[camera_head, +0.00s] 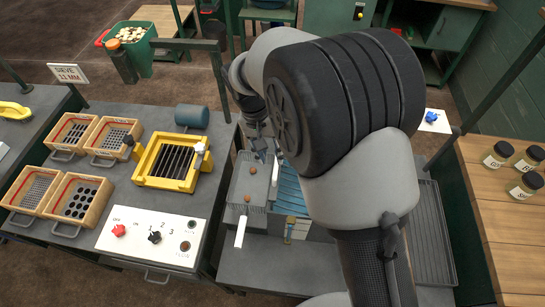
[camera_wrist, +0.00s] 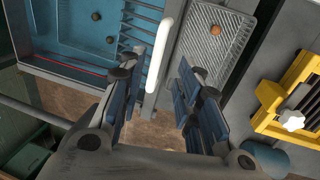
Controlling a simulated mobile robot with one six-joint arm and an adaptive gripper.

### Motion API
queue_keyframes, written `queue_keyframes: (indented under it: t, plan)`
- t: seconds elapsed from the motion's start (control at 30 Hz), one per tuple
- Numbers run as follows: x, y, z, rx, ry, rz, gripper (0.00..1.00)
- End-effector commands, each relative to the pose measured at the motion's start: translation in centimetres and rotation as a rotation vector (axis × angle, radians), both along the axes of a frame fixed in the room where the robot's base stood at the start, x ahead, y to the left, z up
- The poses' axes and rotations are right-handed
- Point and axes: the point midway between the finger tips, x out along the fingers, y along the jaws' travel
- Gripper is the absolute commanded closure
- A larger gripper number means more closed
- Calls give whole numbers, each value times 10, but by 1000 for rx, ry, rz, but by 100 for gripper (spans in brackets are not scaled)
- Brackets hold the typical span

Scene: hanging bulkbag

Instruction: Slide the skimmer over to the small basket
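A white bar (camera_wrist: 167,45), which looks like the skimmer's handle, runs along the edge between a blue basin (camera_wrist: 85,35) and a small wire basket (camera_wrist: 235,55). Blue slats (camera_wrist: 135,40) lie beside the bar on the basin side; I cannot tell whether they belong to the skimmer. In the head view, my arm hides much of the basin (camera_head: 288,190).
A yellow slotted frame (camera_head: 173,162) and a blue cylinder (camera_head: 192,116) stand on the left bench, close to the basket. Wooden sieve boxes (camera_head: 72,132) and a control panel (camera_head: 150,238) are farther left. Jars (camera_head: 522,187) stand on the right table.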

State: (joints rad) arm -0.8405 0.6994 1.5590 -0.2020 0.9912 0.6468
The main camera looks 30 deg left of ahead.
Motion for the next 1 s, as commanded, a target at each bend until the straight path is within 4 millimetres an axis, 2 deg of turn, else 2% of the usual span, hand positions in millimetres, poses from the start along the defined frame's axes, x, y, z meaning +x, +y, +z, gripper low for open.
queue_keyframes:
  t: [0.03, 0.2, 0.4, 0.57, 1.0]
  plan:
    - [0, 3, 13, 4, -4, 1, 69]
    - [-3, 10, 47, 4, -4, 2, 69]
    - [-5, 15, 73, 1, -1, 1, 69]
    - [-5, 16, 80, 1, 0, 1, 69]
    - [-5, 16, 79, 1, 0, 1, 69]
